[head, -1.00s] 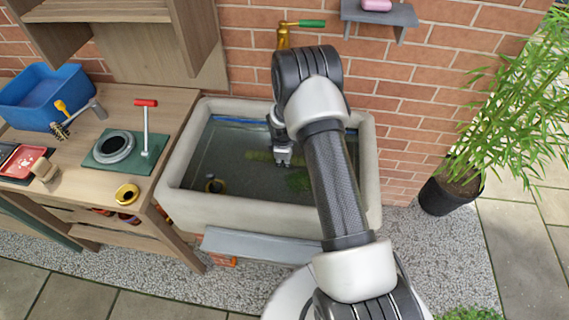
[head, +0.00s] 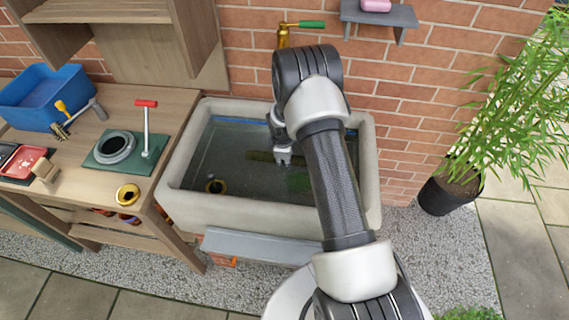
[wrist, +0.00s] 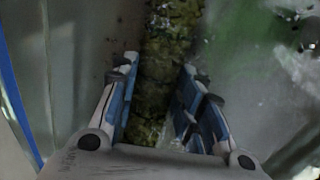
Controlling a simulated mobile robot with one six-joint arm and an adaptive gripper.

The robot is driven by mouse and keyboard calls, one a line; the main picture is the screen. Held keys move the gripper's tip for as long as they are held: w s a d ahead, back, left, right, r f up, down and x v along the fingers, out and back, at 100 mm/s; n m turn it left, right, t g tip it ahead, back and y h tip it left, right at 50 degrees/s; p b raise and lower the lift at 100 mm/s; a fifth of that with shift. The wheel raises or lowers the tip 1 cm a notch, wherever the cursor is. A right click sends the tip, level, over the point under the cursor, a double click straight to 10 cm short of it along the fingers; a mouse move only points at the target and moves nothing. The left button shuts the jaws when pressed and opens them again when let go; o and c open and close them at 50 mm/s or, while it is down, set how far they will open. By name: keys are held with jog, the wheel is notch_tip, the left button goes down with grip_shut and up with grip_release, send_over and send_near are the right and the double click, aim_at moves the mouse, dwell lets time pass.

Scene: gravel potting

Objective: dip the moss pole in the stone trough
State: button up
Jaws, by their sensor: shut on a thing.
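The moss pole (wrist: 172,45), rough and dark green-brown, runs between the fingers of my gripper (wrist: 155,85) in the wrist view. The fingers are shut on it. In the head view my gripper (head: 284,160) is low inside the pale stone trough (head: 240,214), with its fingertips at or under the dark water (head: 235,160). The pole (head: 261,157) lies roughly level there and looks dim, as if under the surface. My arm hides its right part.
A brass tap (head: 284,38) is on the brick wall behind. A wooden bench (head: 75,178) stands left, a potted bamboo (head: 446,192) right.

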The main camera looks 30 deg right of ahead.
notch_tip(320, 180, up, 19)
jog(key=p, duration=1.3)
jog(key=shift+r, duration=0.2)
dwell(1.8)
notch_tip(320, 180, up, 3)
jog(key=shift+p, duration=1.05)
